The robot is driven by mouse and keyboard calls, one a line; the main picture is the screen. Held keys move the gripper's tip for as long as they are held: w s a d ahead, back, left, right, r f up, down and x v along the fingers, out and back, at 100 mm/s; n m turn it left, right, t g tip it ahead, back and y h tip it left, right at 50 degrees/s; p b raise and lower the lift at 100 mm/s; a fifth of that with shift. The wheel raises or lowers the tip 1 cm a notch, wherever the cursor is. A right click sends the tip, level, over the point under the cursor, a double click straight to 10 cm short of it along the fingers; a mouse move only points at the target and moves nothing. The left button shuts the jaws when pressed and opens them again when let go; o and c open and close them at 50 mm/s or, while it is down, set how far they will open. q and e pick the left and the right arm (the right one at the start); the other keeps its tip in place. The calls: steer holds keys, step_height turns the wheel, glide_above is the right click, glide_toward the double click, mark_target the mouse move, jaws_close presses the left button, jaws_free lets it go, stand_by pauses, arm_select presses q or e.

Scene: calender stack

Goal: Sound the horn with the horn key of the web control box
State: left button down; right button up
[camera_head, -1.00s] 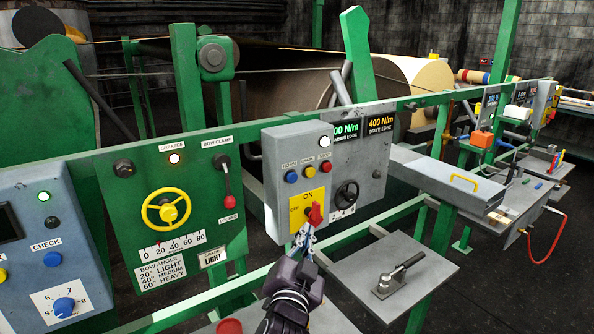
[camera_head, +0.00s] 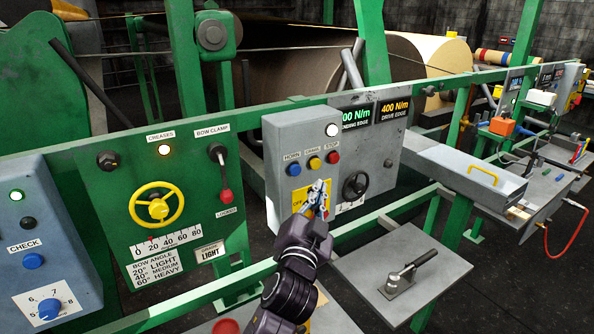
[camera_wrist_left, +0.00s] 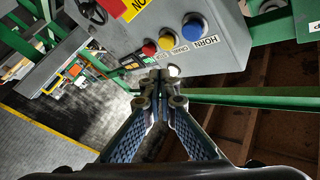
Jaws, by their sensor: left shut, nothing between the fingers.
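The web control box (camera_head: 283,140) is a grey box on the green rail with a lit white lamp on top. Its blue horn key (camera_head: 293,169), labelled HORN, is at the left of a row with a yellow key (camera_head: 315,163) and a red stop key (camera_head: 333,157). My left gripper (camera_head: 318,191) is shut and empty, its tips in front of the yellow switch plate, below and right of the horn key. In the left wrist view the shut tips (camera_wrist_left: 161,84) are apart from the blue horn key (camera_wrist_left: 195,27). My right gripper is not in view.
A red switch knob (camera_wrist_left: 112,7) on the yellow plate shows in the left wrist view. A black handwheel (camera_head: 355,185) is right of my gripper. A green panel with a yellow wheel (camera_head: 157,206) is to the left. A grey shelf with a lever (camera_head: 405,276) is lower right.

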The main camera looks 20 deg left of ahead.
mark_target(295, 170)
arm_select(q)
steer(key=w+a, duration=0.3)
steer(key=a, duration=0.2)
steer(key=shift+w, duration=0.35)
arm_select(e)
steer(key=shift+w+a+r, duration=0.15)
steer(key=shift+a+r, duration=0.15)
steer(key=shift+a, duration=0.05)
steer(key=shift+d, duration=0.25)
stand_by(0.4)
arm_select(q)
steer(key=shift+p, duration=0.3)
steer(key=shift+w+a, duration=0.25)
steer(key=shift+a, duration=0.05)
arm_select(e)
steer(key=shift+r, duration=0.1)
arm_select(q)
steer(key=shift+w+a, duration=0.35)
steer(key=shift+a, duration=0.1)
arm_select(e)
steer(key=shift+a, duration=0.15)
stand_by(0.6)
arm_select(q)
steer(key=shift+s+d, duration=0.65)
steer(key=shift+d, duration=0.1)
